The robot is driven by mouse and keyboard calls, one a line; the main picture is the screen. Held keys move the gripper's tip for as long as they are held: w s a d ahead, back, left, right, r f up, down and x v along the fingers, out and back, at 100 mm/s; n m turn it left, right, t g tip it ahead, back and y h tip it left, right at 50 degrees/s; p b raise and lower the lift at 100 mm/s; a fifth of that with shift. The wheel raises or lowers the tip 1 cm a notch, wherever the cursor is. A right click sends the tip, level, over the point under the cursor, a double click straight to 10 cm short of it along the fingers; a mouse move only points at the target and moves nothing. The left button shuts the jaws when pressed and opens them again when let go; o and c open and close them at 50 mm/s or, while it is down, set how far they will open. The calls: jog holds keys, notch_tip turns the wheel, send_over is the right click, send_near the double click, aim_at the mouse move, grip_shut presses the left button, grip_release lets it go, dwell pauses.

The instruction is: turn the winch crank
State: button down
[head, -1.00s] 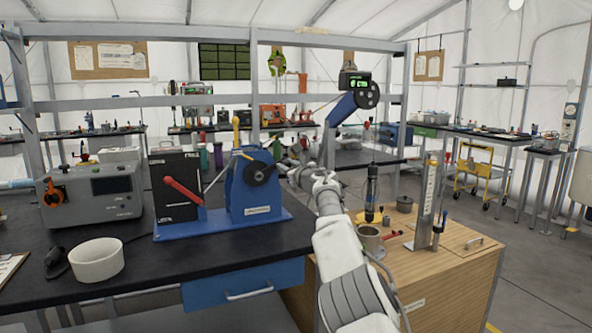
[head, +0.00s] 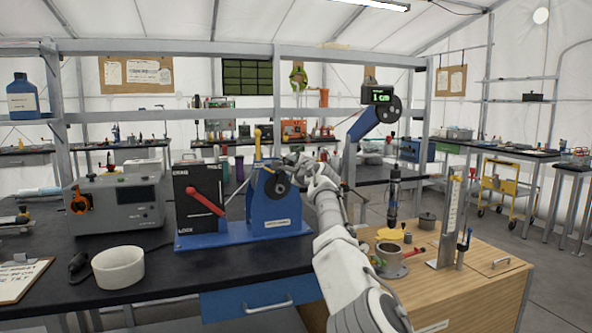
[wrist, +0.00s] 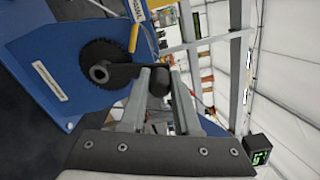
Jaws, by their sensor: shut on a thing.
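The blue winch (head: 262,210) stands on the black bench in the head view. In the wrist view its dark toothed wheel (wrist: 98,58) has a grey hub, and the black crank (wrist: 125,73) reaches right from it to a black knob (wrist: 158,82). My gripper (wrist: 160,85) is shut on this knob, a finger on either side. In the head view my gripper (head: 298,164) is at the upper right of the winch and partly covers the crank. A small display (head: 380,95) on the blue post appears to read 1 cm.
A black box with a red lever (head: 205,201) is left of the winch on the same blue base. A grey instrument (head: 118,204) and a white bowl (head: 118,267) are farther left. A wooden cabinet (head: 460,300) with tools stands at right.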

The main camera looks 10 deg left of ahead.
jog(key=shift+s+a+r+n+b, duration=0.15)
jog(key=shift+s+a+n, duration=0.15)
jog(key=shift+a+n, duration=0.25)
jog(key=shift+s+a+r+n+b, duration=0.15)
jog(key=shift+s+a+n, duration=0.15)
jog(key=shift+a+n, duration=0.25)
jog(key=c, duration=0.6)
grip_release()
jog(key=shift+f, duration=0.1)
jog(key=shift+c, duration=0.2)
jog(key=shift+d, duration=0.1)
jog(key=shift+d+f+b, duration=0.1)
jog(key=shift+d+b, duration=0.05)
jog(key=shift+b, duration=0.15)
